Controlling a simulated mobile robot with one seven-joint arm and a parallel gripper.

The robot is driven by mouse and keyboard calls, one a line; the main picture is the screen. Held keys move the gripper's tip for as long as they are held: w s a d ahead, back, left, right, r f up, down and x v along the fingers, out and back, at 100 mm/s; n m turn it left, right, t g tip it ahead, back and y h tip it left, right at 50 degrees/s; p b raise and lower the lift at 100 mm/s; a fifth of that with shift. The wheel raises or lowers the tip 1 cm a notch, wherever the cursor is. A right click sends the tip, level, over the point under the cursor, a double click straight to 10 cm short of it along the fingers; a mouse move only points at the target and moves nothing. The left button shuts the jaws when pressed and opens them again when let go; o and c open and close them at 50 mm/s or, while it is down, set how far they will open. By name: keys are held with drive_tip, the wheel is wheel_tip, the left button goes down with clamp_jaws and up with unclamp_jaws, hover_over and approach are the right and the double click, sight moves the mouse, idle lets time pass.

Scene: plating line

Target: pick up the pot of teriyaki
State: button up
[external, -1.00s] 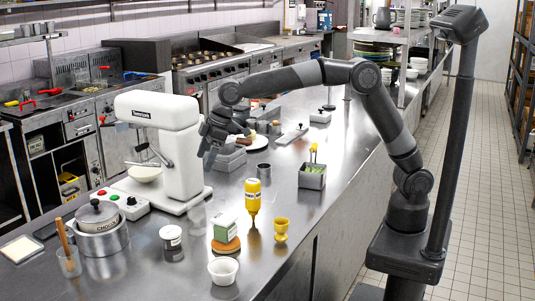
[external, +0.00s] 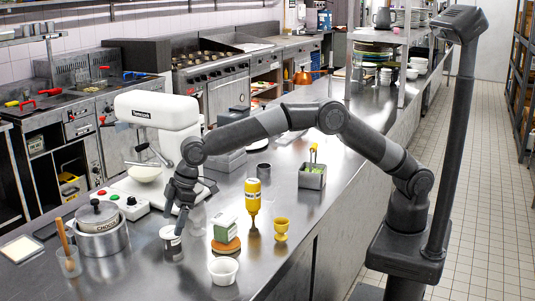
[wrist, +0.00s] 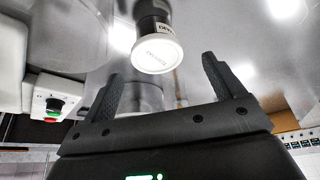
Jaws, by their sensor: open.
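The pot of teriyaki, a small dark jar with a white lid and white label (external: 168,240), stands on the steel counter in front of the white mixer. In the wrist view the pot (wrist: 157,50) shows its pale lid and part of its label, ahead of my fingertips and between their lines. My gripper (external: 180,225) points down just above and beside the pot in the external view, partly covering it. In the wrist view my gripper (wrist: 162,78) has its two fingers spread wide with nothing held. Whether a finger touches the pot, I cannot tell.
The mixer (external: 160,112) stands close behind my gripper. A steel pot (external: 100,240) is left of the jar.

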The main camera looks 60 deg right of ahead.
sight(171, 230)
drive_tip(key=x, duration=0.5)
drive_tip(key=shift+w+d+f, duration=0.1)
drive_tip(key=shift+d, duration=0.1)
drive_tip(key=shift+c, duration=0.4)
drive_tip(key=c, duration=1)
